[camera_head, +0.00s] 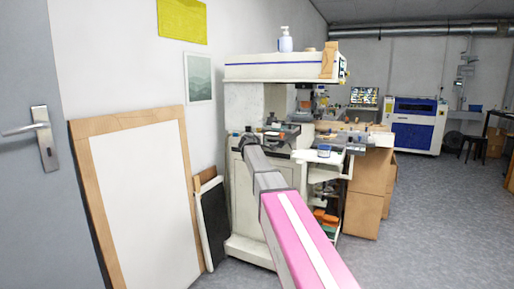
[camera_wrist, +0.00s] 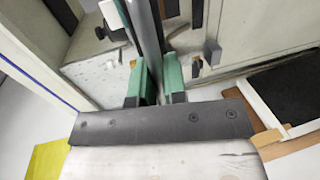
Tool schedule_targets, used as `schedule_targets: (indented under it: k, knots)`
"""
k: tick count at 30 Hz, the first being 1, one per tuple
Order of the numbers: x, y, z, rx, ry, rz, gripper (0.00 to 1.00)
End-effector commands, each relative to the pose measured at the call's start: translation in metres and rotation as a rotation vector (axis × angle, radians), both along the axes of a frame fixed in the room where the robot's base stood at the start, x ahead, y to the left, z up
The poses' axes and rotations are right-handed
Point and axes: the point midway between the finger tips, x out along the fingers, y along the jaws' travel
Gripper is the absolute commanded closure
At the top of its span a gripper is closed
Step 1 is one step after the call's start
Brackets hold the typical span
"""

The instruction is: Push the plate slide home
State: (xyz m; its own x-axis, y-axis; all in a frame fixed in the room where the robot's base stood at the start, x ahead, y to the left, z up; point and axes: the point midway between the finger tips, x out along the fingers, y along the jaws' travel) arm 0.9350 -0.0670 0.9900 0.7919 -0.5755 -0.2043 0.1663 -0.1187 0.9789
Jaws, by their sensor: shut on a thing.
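The pad printer (camera_head: 258,105) is a pale machine with an overhanging top, left of the middle in the head view. My arm reaches to its front and hides part of its working level, so I cannot make out the plate slide there. In the wrist view, the two green fingers of my gripper (camera_wrist: 156,78) are closed about a grey upright bar (camera_wrist: 146,32). The bar runs up out of the picture. I cannot tell whether it belongs to the plate slide. The contact between the fingers is partly hidden.
A wood-framed white panel (camera_head: 135,185) leans on the wall at left, with a smaller dark-faced panel (camera_head: 213,220) beside it. Cardboard boxes (camera_head: 368,190) stand right of the printer. A white bottle (camera_head: 286,40) stands on top.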

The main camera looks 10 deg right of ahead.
Motion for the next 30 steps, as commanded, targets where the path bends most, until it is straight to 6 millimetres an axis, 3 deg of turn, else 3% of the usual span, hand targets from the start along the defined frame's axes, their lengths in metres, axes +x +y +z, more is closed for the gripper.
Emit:
schedule_targets:
  k: [1, 15, 24, 30]
  knots:
    - [0.019, -0.01, 0.001, 0.0, 0.0, -0.002, 1.0]
    - [0.122, -0.085, 0.0, 0.0, 0.0, -0.001, 1.0]
    - [0.165, -0.117, 0.0, 0.001, 0.0, 0.0, 1.0]
    - [0.177, -0.127, 0.0, 0.001, -0.001, 0.001, 1.0]
